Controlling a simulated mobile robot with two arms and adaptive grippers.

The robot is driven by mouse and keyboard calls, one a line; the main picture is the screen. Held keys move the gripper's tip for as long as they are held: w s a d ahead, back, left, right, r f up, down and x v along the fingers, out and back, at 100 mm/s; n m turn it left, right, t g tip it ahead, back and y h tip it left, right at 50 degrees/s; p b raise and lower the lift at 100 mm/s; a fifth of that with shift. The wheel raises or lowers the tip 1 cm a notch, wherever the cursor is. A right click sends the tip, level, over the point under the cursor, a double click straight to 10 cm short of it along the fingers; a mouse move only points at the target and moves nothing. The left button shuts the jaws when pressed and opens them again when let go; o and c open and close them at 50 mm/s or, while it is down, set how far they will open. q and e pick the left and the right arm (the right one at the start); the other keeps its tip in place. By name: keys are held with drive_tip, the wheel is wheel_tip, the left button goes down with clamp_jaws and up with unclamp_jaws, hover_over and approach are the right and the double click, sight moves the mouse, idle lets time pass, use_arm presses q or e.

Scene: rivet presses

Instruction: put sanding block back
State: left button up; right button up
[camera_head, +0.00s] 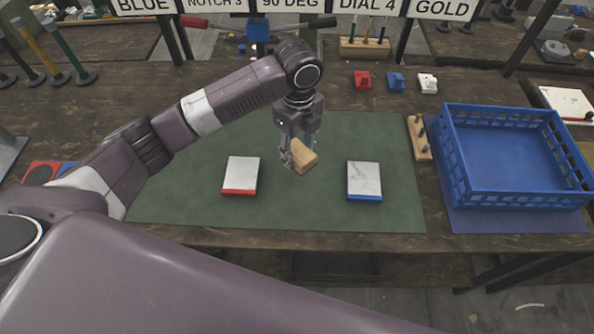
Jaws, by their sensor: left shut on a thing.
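My left gripper (298,157) comes in from the left and points down over the green mat (200,207). It is shut on a tan wooden block (305,156), which looks like the sanding block. The block is tilted and is partly hidden by the fingers. I cannot tell exactly how high it is above the mat. A white-topped pad with a red edge (241,175) lies left of the gripper, and one with a blue edge (364,180) lies to the right. My right gripper is not in view.
A blue crate (515,206) stands empty at the right. A small wooden rack (419,139) with dark pegs is beside it. Red (362,80), blue (395,82) and white (427,83) small parts sit behind the mat. Signs hang at the back. The mat's front right is clear.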

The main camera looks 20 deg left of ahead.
use_arm(q)
hover_over(298, 180)
wheel_tip(298, 180, down, 5)
drive_tip(key=shift+f, duration=0.1)
wheel_tip(298, 180, down, 4)
drive_tip(key=shift+r+p, duration=0.25)
drive_tip(key=shift+p, duration=0.25)
drive_tip(key=shift+f, duration=0.4)
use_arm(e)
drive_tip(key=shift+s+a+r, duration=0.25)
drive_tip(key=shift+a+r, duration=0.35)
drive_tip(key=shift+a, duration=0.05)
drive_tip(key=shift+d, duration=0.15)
use_arm(q)
drive_tip(key=o, duration=1)
drive_tip(key=shift+f, duration=0.1)
wheel_tip(298, 180, up, 12)
drive_tip(key=shift+r+b, duration=0.15)
drive_tip(key=shift+b, duration=0.65)
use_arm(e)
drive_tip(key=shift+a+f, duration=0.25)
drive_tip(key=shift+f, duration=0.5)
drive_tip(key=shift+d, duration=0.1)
